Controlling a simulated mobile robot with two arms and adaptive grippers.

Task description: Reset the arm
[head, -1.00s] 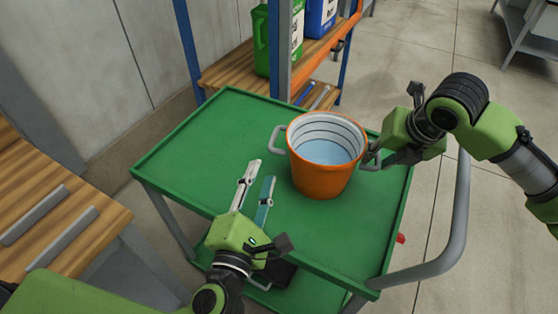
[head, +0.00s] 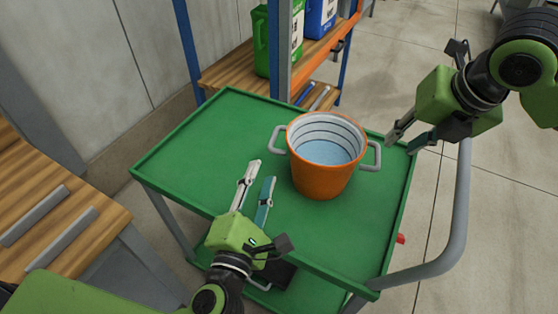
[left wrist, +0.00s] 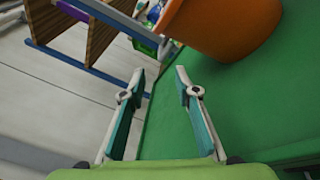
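My left gripper (head: 261,180) is open and empty above the green cart top, in front of and left of the orange bucket (head: 322,180). It also shows open in the left wrist view (left wrist: 158,80), with the bucket (left wrist: 225,25) beyond it at the upper right. The bucket stands upright on the cart, with grey handles on both sides and what looks like pale blue liquid inside. My right gripper (head: 401,143) is open and empty at the cart's right edge, apart from the bucket's right handle (head: 373,156).
The green cart (head: 200,150) has a grey push handle (head: 462,220) at the right. A shelf (head: 225,70) behind it holds a green jug (head: 262,40) and a blue jug (head: 320,18). A wooden surface with grey bars (head: 60,240) is at the left. Floor at the right is open.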

